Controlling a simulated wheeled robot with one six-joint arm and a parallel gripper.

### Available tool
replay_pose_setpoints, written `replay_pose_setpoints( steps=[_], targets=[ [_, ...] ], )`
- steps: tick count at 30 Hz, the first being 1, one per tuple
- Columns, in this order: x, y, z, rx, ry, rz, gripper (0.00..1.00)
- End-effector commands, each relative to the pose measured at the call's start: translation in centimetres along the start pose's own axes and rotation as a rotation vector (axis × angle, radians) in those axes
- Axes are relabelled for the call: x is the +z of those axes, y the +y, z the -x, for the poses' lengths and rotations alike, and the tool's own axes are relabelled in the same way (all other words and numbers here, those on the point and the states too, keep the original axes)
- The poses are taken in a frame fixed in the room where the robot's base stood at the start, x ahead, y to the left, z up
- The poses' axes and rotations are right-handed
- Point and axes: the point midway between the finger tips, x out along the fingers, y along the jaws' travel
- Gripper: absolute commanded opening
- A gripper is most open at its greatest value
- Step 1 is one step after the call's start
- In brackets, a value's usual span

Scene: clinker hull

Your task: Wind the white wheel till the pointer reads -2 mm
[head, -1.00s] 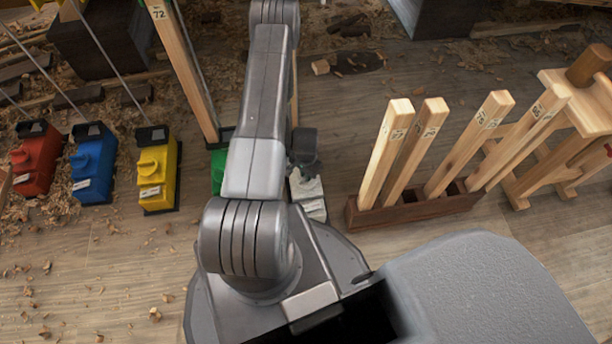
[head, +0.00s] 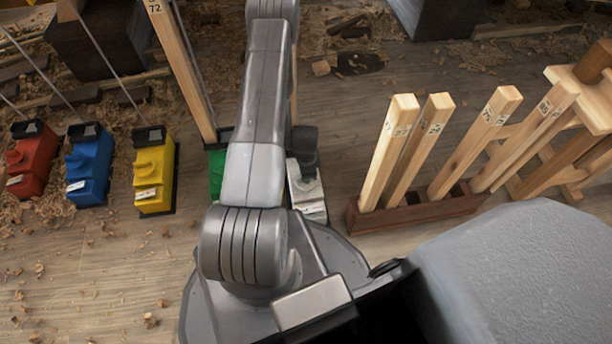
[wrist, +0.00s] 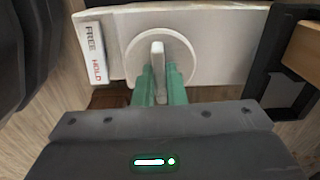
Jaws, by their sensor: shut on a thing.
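The white wheel (wrist: 180,55) is a round disc with a raised bar (wrist: 158,60) across it, on the face of a white unit (wrist: 225,45) in the wrist view. My gripper (wrist: 160,80) has its green fingers on either side of the bar and is shut on it. The bar stands about upright in the picture. In the head view the white unit (head: 310,208) shows beside my arm, partly hidden by it and by my dark wrist. I cannot see a pointer or read a scale in either view.
A FREE/HOLD switch plate (wrist: 94,54) is left of the wheel. Yellow (head: 154,178), blue (head: 90,170) and red (head: 33,160) units stand to the left, a green one (head: 217,172) behind my arm. A rack (head: 425,209) of wooden posts stands close on the right.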

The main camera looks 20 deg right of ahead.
Motion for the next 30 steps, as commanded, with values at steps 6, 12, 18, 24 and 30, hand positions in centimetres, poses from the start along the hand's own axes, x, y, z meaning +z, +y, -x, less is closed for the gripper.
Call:
replay_pose_setpoints(
  steps=[6,12,18,24,30],
  targets=[
    [-0.08,-0.1,0.05,-0.003,0.001,-0.024,0.0],
    [-0.09,-0.1,0.06,-0.003,0.001,-0.025,0.0],
    [-0.09,-0.09,0.06,-0.003,0.001,-0.024,0.25],
    [-0.05,-0.04,0.03,-0.001,0.0,-0.023,0.33],
    [-0.04,-0.05,0.53,-0.002,0.0,-0.023,0.33]
  ],
)
